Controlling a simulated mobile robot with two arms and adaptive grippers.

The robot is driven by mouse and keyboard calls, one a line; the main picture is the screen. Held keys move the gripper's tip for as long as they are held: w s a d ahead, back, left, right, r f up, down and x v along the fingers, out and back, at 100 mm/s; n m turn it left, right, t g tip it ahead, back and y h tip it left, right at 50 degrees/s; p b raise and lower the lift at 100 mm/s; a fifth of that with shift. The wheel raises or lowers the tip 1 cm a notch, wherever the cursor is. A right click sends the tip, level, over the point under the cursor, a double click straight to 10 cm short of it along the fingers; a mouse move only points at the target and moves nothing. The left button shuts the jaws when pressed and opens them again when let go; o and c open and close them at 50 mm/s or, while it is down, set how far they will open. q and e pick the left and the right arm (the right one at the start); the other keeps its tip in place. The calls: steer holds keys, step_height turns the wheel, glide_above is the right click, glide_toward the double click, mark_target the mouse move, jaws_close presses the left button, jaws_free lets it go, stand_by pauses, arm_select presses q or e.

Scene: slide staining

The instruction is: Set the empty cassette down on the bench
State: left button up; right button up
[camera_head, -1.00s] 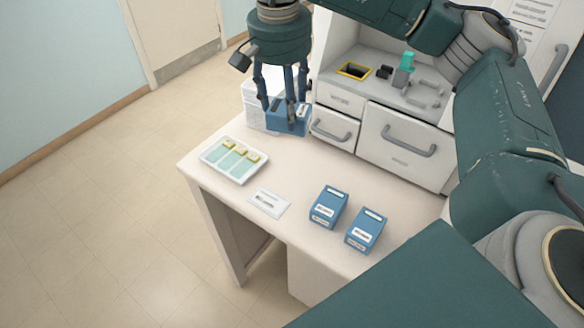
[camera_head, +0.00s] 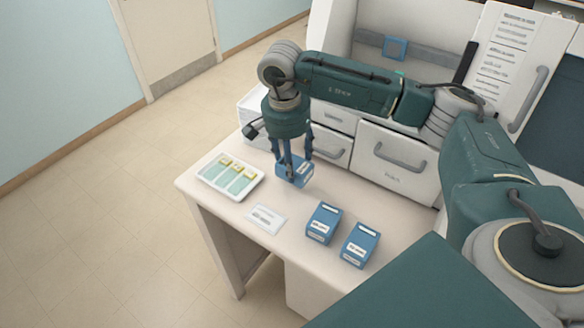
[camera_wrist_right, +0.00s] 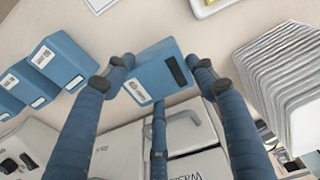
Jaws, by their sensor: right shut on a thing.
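A blue cassette (camera_head: 297,174) with a white label is between the fingers of my right gripper (camera_head: 292,172), low at the bench (camera_head: 335,186). My right gripper is shut on it. In the right wrist view the cassette (camera_wrist_right: 156,74) sits between the fingertips, its label and a dark slot showing. Whether its underside touches the bench is hard to tell. Two similar blue cassettes stand apart on the bench, the left one (camera_head: 322,223) and the right one (camera_head: 360,245). My left gripper is not in view.
A white tray (camera_head: 210,187) with several slides lies at the bench's left end, and a white card (camera_head: 265,218) lies in front of it. White drawers (camera_head: 396,163) stand behind. A ribbed white stack (camera_wrist_right: 292,88) is close by in the right wrist view. Bench between held and standing cassettes is clear.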

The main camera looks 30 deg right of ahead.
step_height(320, 180, down, 4)
steer(key=shift+r+p, duration=0.2)
steer(key=shift+p, duration=0.4)
steer(key=shift+f, duration=0.25)
steer(key=shift+f, duration=0.2)
steer(key=o, duration=1.3)
steer(key=shift+r, duration=0.1)
steer(key=shift+r, duration=0.1)
